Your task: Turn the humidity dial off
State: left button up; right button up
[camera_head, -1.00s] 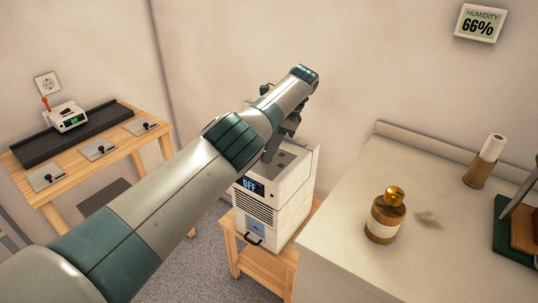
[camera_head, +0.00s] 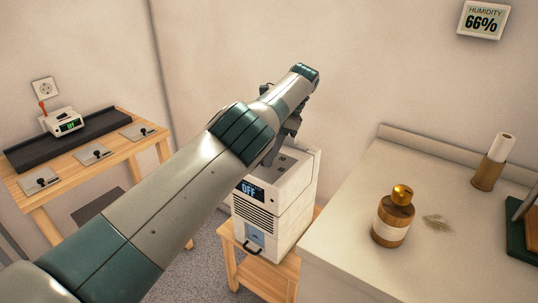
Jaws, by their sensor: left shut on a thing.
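The white humidifier box (camera_head: 293,191) stands on a small wooden stand. Its front display (camera_head: 249,190) reads OFF. My left arm crosses the view from the lower left, and my left gripper (camera_head: 271,154) points down at the top of the box. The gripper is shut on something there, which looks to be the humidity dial. The dial itself is hidden behind the gripper and arm. The wall humidity display (camera_head: 483,20) reads 66%. My right gripper is not in view.
A pale counter (camera_head: 345,235) stands close on the right, with an amber bottle (camera_head: 393,216) and a paper roll (camera_head: 491,163). A wooden bench (camera_head: 85,165) at the left holds a small device (camera_head: 63,122). Floor shows between bench and stand.

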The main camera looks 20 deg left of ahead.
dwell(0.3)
pick_arm(q)
jog(key=o, duration=1)
jog(key=shift+a, duration=0.1)
jog(key=shift+r, duration=0.1)
